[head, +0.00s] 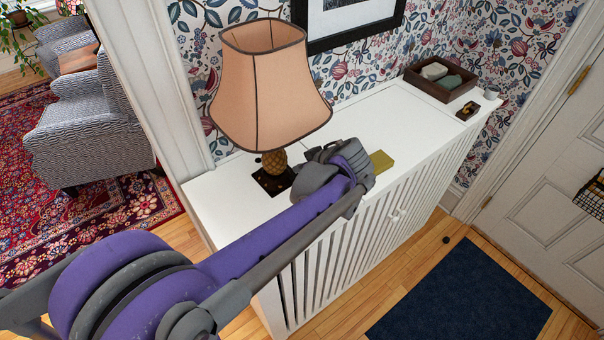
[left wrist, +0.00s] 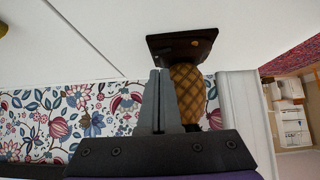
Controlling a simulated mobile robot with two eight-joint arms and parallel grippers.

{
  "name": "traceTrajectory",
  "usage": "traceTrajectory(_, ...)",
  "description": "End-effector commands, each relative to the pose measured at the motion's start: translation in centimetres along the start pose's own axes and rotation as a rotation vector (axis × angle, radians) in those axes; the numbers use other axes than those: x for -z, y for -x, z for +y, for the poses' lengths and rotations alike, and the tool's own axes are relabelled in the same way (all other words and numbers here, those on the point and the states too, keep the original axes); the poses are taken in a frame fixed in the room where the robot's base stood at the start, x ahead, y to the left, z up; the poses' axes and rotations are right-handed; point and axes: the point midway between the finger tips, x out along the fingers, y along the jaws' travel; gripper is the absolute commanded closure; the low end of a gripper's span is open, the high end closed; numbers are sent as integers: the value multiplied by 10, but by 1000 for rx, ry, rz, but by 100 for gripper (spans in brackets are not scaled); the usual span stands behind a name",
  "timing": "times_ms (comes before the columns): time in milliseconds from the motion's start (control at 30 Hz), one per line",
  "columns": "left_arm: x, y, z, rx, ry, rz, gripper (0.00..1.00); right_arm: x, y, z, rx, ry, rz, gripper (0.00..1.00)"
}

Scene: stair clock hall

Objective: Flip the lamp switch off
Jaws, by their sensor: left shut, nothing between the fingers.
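The lamp (head: 264,80) has a peach shade with dark trim and a pineapple-shaped stem on a dark square base (head: 268,183). It stands upright at the near left end of the white cabinet top. My left gripper (head: 312,156) is just right of the stem; its fingertips are partly hidden in the head view. In the left wrist view my left gripper (left wrist: 160,76) is shut and empty, its fingers overlapping the view of the stem (left wrist: 190,88) beside the dark base (left wrist: 182,45). I cannot tell whether they touch the lamp. I cannot make out the switch clearly. My right gripper is out of view.
The white slatted cabinet (head: 370,112) runs along the floral wall. A yellowish block (head: 381,162) lies beside my gripper. A dark tray (head: 441,80), a small dark-and-brass object (head: 467,111) and a small cup (head: 491,92) stand at the far end. The cabinet's middle is clear.

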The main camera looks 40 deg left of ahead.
Motion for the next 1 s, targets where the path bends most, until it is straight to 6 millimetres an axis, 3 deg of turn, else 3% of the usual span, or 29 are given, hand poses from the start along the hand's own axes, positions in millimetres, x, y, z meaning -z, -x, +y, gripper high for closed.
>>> traceTrajectory(33,15,8,5,-5,6,2,100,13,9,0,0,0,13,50)
traceTrajectory(300,9,68,3,-6,-4,0,100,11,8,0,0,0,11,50)
traceTrajectory(500,9,96,2,-3,-3,1,100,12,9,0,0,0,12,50)
traceTrajectory(1000,10,104,1,-2,-1,1,100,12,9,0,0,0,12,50)
